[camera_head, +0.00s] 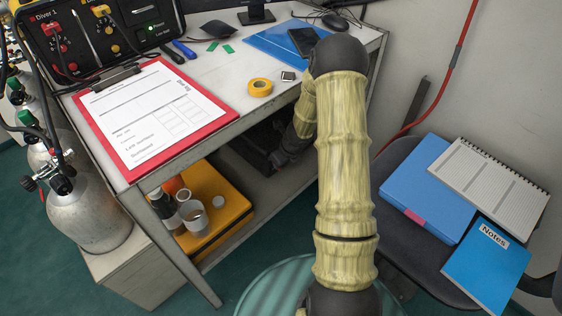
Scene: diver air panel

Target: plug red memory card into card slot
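My arm rises through the middle of the picture, bends at the table's right edge and reaches back down beneath the tabletop. My gripper (277,161) seems to be at its end, small and dark, in the shadow over the lower shelf. I cannot tell whether it is open or shut, or whether it holds anything. I cannot make out a red memory card. No card slot can be clearly identified; a dark box-like thing (250,152) lies in the shadow beside my gripper. A small white-and-dark square item (288,76) lies on the tabletop, too small to identify.
The tabletop (225,65) holds a red clipboard (218,128), yellow tape (259,88), a blue folder (262,45) and a diver panel (95,35). Below are a yellow case (236,212) and cups. Gas cylinders (90,215) stand left; a chair with notebooks (488,262) stands right.

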